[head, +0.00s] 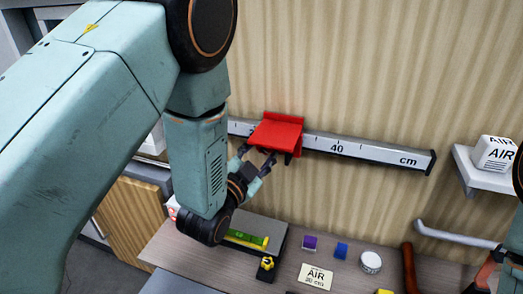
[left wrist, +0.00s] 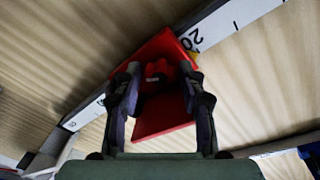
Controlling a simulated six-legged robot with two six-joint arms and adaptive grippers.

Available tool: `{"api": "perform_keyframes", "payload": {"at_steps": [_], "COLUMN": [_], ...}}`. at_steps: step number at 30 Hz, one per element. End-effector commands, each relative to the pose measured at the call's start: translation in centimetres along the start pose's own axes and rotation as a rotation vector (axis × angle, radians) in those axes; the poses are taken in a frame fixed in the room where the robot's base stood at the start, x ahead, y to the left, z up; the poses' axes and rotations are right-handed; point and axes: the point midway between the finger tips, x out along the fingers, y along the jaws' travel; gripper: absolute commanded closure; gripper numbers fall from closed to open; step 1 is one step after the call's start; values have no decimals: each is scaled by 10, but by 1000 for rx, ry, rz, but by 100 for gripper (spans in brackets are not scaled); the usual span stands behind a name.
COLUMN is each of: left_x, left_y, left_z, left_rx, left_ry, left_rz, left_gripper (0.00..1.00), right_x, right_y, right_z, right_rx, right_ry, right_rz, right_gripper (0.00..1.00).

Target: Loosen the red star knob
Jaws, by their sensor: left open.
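A red slider (head: 277,131) sits on the white wall ruler, left of its 40 mark. In the left wrist view, the red slider (left wrist: 162,125) fills the space beyond my fingers. A small red knob (left wrist: 156,70) shows in its shadowed underside, between the two fingertips; its star shape is hard to make out. My left gripper (head: 256,161) is just below the slider's left part, pointing up. In the left wrist view, my left gripper (left wrist: 160,78) is open, with one finger on each side of the knob. Contact cannot be told. The knob is not clear in the head view.
The ruler (head: 375,150) runs along the wooden wall. A shelf (head: 485,180) carries an AIR box.

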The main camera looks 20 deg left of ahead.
Motion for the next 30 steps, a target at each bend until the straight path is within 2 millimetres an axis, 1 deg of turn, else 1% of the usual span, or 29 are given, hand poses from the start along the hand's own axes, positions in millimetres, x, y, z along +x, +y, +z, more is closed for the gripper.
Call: {"api": "perform_keyframes", "payload": {"at_steps": [1, 2, 12, 15, 23, 30], "left_x": [1, 1, 0, 1, 1, 1], "left_y": [0, 0, 0, 0, 0, 0], "left_z": [0, 0, 0, -1, -1, 0], "left_rx": [0, 0, 0, 0, -27, -155], "left_ry": [0, 0, 2, 3, 7, 21], "left_rz": [0, 0, -1, 0, -3, -14], "left_gripper": [61, 64, 93, 100, 100, 100], "right_x": [0, 0, 0, 0, 2, 6], "right_y": [0, 0, 0, 0, 0, 0], "right_z": [0, 0, 0, 0, 0, 0], "right_rx": [0, 0, 0, 0, 0, 0], "right_ry": [0, 0, 0, 0, 0, 0], "right_rz": [0, 0, 0, 0, 0, 0], "right_gripper": [60, 60, 60, 60, 60, 60]}}
